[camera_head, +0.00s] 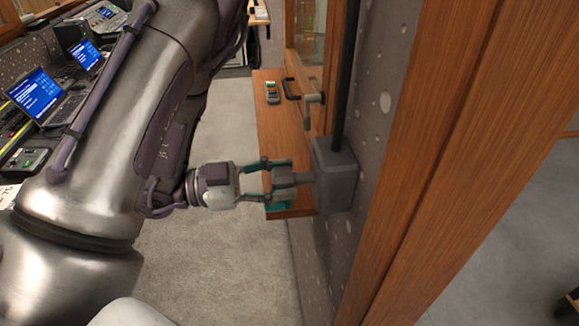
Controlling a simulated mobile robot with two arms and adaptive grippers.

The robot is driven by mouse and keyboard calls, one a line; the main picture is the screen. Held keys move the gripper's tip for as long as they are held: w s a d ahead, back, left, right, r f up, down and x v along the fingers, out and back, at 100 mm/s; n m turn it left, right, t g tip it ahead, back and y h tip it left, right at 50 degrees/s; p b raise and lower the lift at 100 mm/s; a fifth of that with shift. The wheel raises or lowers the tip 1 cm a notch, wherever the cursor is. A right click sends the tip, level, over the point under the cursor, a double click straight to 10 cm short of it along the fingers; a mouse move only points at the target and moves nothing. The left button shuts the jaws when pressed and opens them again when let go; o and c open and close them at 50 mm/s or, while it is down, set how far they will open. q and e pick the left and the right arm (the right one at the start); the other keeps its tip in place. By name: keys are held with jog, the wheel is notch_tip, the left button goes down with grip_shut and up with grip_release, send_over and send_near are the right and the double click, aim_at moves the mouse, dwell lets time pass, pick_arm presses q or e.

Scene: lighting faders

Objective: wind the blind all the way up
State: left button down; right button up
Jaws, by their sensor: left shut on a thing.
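A grey winder box (337,176) is fixed on the grey speckled wall, with a black rod (347,75) running up from it. A grey crank part (288,178) sticks out of the box to the left. My left gripper (278,183) reaches in from the left and is shut on this crank part, its green-padded fingers above and below it. The fingers hide part of the crank. The blind itself cannot be made out. My right gripper is not in view.
A wooden ledge (270,125) behind the gripper bears a small dark device (272,92). A window frame (305,35) with a grey handle (313,102) stands beyond. A wooden post (440,130) is close at right. Laptops (37,93) stand on the left desk. Carpet (235,265) is clear.

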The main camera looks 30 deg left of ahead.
pick_arm(q)
jog(key=shift+f+n, duration=0.2)
jog(key=shift+n, duration=0.2)
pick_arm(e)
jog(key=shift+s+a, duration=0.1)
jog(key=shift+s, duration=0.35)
pick_arm(q)
jog(key=shift+s, duration=0.1)
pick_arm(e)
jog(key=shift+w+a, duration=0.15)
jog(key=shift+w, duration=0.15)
pick_arm(q)
jog(key=c, duration=0.6)
grip_release()
jog(key=shift+a, duration=0.1)
jog(key=shift+o, duration=0.2)
jog(key=shift+a+r, duration=0.1)
jog(key=v, duration=1.2)
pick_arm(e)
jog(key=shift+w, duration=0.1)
